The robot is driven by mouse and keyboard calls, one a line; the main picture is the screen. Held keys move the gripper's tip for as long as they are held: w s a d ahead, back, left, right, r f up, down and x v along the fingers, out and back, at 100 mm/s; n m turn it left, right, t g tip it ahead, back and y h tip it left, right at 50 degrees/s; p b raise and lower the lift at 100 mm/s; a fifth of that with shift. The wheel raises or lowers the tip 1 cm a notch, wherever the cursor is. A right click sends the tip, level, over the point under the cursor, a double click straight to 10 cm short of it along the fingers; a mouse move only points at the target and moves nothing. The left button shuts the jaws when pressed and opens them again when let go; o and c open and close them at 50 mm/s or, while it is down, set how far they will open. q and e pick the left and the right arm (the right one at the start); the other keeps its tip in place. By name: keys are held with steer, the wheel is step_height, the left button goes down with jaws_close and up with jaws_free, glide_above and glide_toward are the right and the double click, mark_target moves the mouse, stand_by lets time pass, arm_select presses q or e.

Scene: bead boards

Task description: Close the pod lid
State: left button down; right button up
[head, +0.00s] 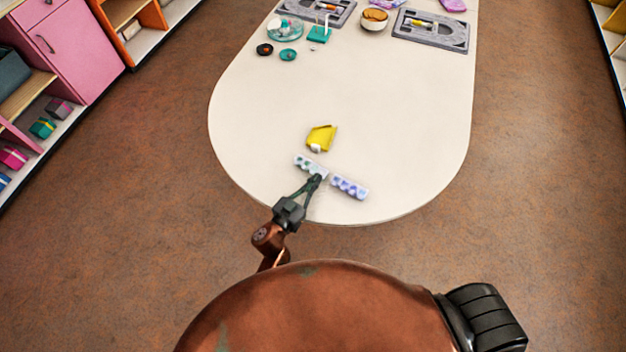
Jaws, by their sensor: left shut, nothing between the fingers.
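Two short strips with rows of small compartments or bumps lie near the rounded front end of the table. One is a pale grey-green strip (309,166); the other is a lavender strip (349,187) to its right. I cannot tell for sure which is the pod or its lid, or whether a hinge joins them. My left gripper (318,178) is shut and empty, its tips at the gap between the strips, partly covering the pale strip's right end. Whether it touches either is too small to tell. My right gripper is not in view.
A yellow tray-like piece (321,138) lies just behind the strips on the white table (400,120). Grey boards (431,31), a bowl (374,18), a teal stand (319,34) and a round dish (285,29) stand at the far end. The table's middle is clear.

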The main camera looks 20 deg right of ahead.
mark_target(299, 203)
arm_select(q)
steer(key=shift+s+a+r+p, duration=0.15)
steer(key=shift+r+p, duration=1.05)
steer(key=shift+p, duration=0.15)
steer(key=shift+s+a+r+p, duration=0.1)
steer(key=shift+r+p, duration=1.1)
steer(key=shift+p, duration=0.1)
steer(key=s+a+f, duration=0.1)
steer(key=a, duration=0.1)
steer(key=s+a+f, duration=0.2)
steer(key=s+a+f+b, duration=0.1)
steer(key=a+f, duration=0.1)
steer(key=shift+s, duration=0.4)
steer(key=shift+s+a+f, duration=0.2)
steer(key=shift+s+a, duration=0.2)
steer(key=shift+a, duration=0.05)
